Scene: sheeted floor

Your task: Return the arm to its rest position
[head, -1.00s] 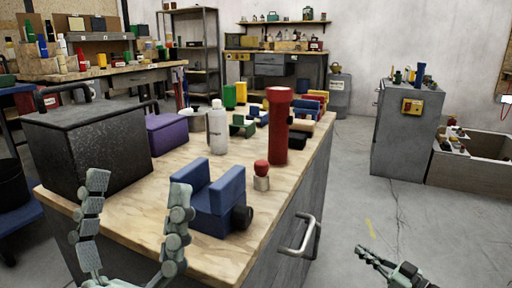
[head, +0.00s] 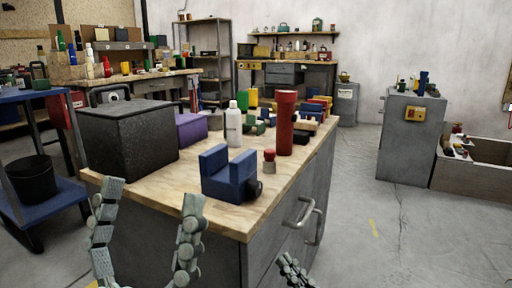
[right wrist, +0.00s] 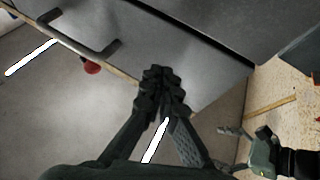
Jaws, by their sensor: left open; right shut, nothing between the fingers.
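My left gripper (head: 152,198) is open and empty at the bottom of the head view, in front of the workbench's near left corner. Its two fingers point up and stand wide apart. My right gripper (head: 290,265) shows only partly at the bottom edge of the head view, low beside the grey cabinet side. In the right wrist view the right gripper (right wrist: 160,78) has its fingertips together with nothing held, in front of a grey cabinet face. Most of both arms is out of view.
The wooden-topped workbench (head: 225,212) carries a black box (head: 125,140), a blue vise-like block (head: 228,178), a red cylinder (head: 286,125) and a white bottle (head: 233,125). A cabinet handle (head: 318,225) sticks out. A blue cart (head: 70,195) stands left. The floor (head: 400,235) at right is clear.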

